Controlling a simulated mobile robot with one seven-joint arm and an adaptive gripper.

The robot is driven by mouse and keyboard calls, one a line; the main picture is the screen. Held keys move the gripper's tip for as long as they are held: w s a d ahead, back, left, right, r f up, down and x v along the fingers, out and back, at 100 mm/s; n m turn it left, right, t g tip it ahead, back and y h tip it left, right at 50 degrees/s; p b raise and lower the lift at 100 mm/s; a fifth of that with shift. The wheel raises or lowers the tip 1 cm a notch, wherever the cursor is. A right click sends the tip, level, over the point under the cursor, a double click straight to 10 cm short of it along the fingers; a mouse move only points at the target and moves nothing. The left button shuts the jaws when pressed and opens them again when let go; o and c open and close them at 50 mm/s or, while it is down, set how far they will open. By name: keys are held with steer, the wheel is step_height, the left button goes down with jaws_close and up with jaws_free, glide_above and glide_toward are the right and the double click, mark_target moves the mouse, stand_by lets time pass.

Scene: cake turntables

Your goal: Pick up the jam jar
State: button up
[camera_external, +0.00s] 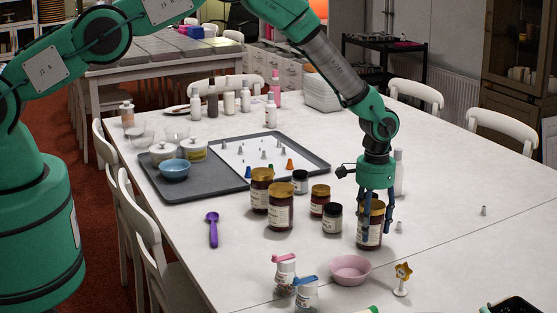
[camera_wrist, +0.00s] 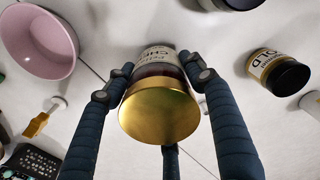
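A jam jar (camera_external: 370,239) with a gold lid and pale label stands on the table at the right end of the jar group. My gripper (camera_external: 377,226) points down over it, with its blue fingers around the jar. In the wrist view the gold lid of the jam jar (camera_wrist: 160,108) faces me, and part of its label reads "CHE". The fingertips of my gripper (camera_wrist: 157,68) lie close along both sides of the jar's body; whether they press on it I cannot tell. A third finger shows below the lid.
Gold-lidded jars (camera_external: 281,207) and a black-lidded jar (camera_external: 332,218) stand left of my gripper. A pink bowl (camera_external: 350,269) is in front. A purple spoon (camera_external: 212,230) and a grey tray (camera_external: 185,187) lie further left. The table is mostly clear to the right.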

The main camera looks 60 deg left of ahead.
mark_target(374, 204)
steer(key=c, duration=0.7)
steer(key=shift+r, duration=0.2)
steer(key=shift+c, duration=0.2)
steer(key=shift+w+r, duration=0.1)
steer(key=shift+r, duration=1.65)
steer(key=s+a+r, duration=0.1)
steer(key=s+a, duration=0.1)
steer(key=s, duration=1.3)
steer(key=shift+s+a, duration=0.3)
steer(key=shift+s, duration=0.1)
steer(key=shift+r, duration=0.1)
